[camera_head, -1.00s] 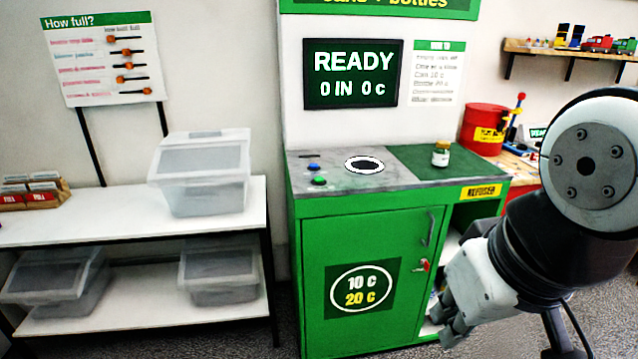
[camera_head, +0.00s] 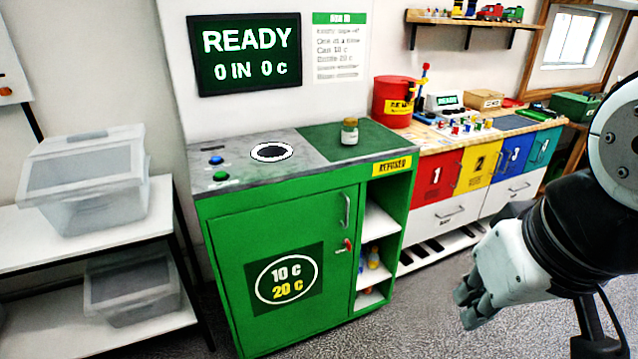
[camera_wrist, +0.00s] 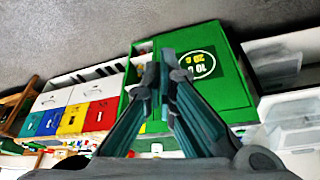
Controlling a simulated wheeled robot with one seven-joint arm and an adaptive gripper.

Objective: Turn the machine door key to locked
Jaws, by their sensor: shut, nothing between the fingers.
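The green machine door (camera_head: 250,270) is closed, with a grey bar handle (camera_head: 346,210) near its upper right. The red key (camera_head: 348,245) sits below the handle on the door's right edge. It is too small to tell its exact angle. My gripper (camera_head: 468,306) is shut and empty, in front of the machine and well to the right of the key, apart from it. In the wrist view my gripper (camera_wrist: 160,68) points toward the green machine front (camera_wrist: 240,85), and its fingers hide part of it; I cannot make out the key there.
A jar (camera_head: 349,132) stands on the machine top near the round opening (camera_head: 271,152). Open shelves with bottles (camera_head: 373,258) are right of the door. A white shelf (camera_head: 160,215) with clear bins stands left. Numbered cabinets (camera_head: 437,178) stand right. The floor before the machine is clear.

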